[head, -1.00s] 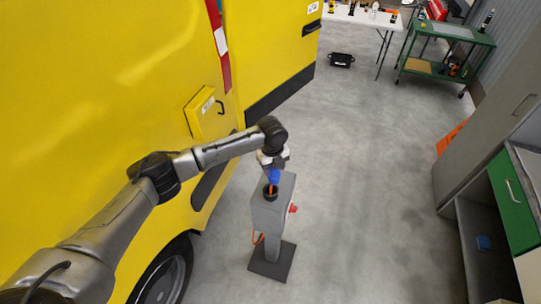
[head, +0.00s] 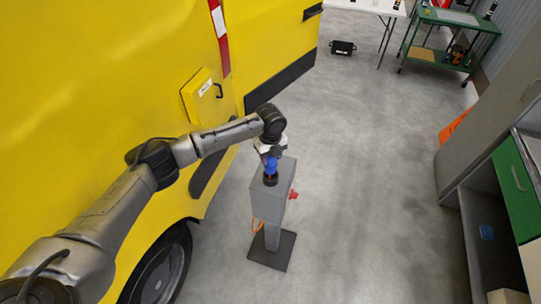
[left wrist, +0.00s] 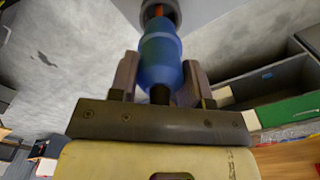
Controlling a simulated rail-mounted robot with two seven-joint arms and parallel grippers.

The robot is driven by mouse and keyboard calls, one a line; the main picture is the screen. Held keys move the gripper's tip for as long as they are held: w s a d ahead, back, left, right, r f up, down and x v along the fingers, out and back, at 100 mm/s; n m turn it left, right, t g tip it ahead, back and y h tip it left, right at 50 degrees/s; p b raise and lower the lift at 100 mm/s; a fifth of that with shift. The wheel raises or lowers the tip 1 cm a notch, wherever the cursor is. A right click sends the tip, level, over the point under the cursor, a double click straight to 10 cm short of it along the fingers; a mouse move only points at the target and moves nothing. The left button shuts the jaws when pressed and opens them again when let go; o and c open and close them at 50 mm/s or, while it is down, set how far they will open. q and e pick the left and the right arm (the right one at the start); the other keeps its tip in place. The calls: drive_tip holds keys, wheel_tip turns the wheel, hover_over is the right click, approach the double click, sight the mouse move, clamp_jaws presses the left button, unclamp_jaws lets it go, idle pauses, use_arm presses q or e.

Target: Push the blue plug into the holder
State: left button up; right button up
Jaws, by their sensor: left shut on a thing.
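The blue plug (head: 271,163) is held upright in my left gripper (head: 270,154), just over the dark round holder (head: 270,180) on top of a grey post. The wrist view also shows the blue plug (left wrist: 160,55) between the two fingers of my left gripper (left wrist: 158,75). Its far end meets the grey ring of the holder (left wrist: 173,10), with a bit of orange visible inside the ring. The plug and holder line up closely; I cannot tell how deep the tip sits. My right gripper is not in view.
The grey post (head: 272,200) has a red knob (head: 293,194) on its right side, an orange cable and a dark base plate (head: 272,252). A yellow van (head: 110,70) stands close on the left. Grey cabinets are at the right. The floor between is clear.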

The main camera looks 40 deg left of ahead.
use_arm(q)
drive_tip(key=shift+f, duration=0.4)
drive_tip(key=shift+r, duration=0.1)
idle(0.7)
drive_tip(key=shift+p, duration=0.65)
drive_tip(key=shift+p, duration=0.5)
drive_tip(key=shift+f+b, duration=0.4)
drive_tip(key=shift+f, duration=0.4)
drive_tip(key=shift+f+b, duration=0.35)
drive_tip(key=shift+f, duration=0.45)
drive_tip(key=shift+f+b, duration=0.4)
drive_tip(key=shift+f, duration=0.3)
idle(0.3)
